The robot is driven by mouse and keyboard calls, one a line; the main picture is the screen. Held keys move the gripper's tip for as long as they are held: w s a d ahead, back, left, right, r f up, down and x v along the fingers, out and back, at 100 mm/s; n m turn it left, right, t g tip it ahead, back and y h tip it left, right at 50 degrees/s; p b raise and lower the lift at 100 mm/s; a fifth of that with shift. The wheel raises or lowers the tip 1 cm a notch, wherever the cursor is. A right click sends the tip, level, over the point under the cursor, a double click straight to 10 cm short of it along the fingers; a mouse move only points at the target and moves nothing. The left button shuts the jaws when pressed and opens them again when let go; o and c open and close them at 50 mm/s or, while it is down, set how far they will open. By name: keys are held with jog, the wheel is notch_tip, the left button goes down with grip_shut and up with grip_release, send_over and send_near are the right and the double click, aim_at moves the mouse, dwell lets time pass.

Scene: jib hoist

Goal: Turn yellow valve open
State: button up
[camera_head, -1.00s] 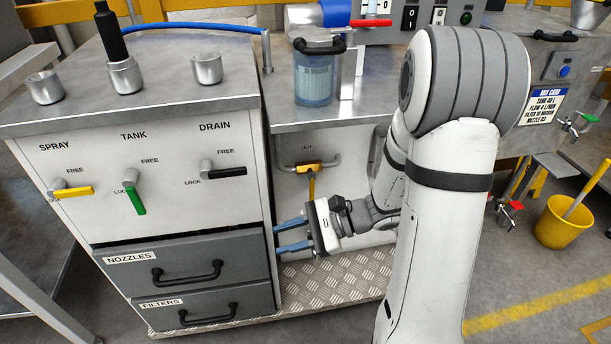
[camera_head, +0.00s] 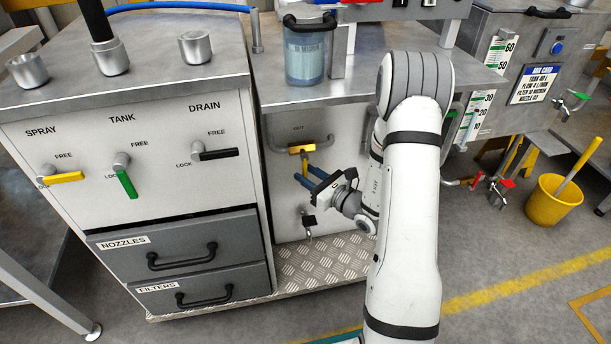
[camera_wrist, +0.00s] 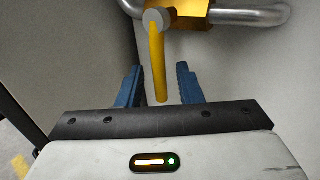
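The yellow valve under the OUT label has a brass-yellow body (camera_head: 301,149) on a grey pipe in the recess below the bench. Its yellow lever (camera_wrist: 158,62) hangs straight down, across the pipe, from a grey pivot in the wrist view. My gripper (camera_head: 309,174) is just below the valve body, its blue fingers pointing up at it. In the wrist view my gripper (camera_wrist: 159,82) is open, with one finger on each side of the lever and visible gaps. In the head view the fingers partly hide the lever.
The cabinet on the left has SPRAY (camera_head: 62,177), TANK (camera_head: 126,182) and DRAIN (camera_head: 216,154) levers. A smaller black-handled valve (camera_head: 308,220) sits below my gripper. The bench top (camera_head: 270,93) overhangs the recess. A yellow bucket (camera_head: 553,200) stands at the right.

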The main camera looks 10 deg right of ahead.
jog(key=shift+w+a, duration=0.45)
jog(key=shift+w, duration=0.15)
grip_shut()
jog(key=shift+d, duration=0.1)
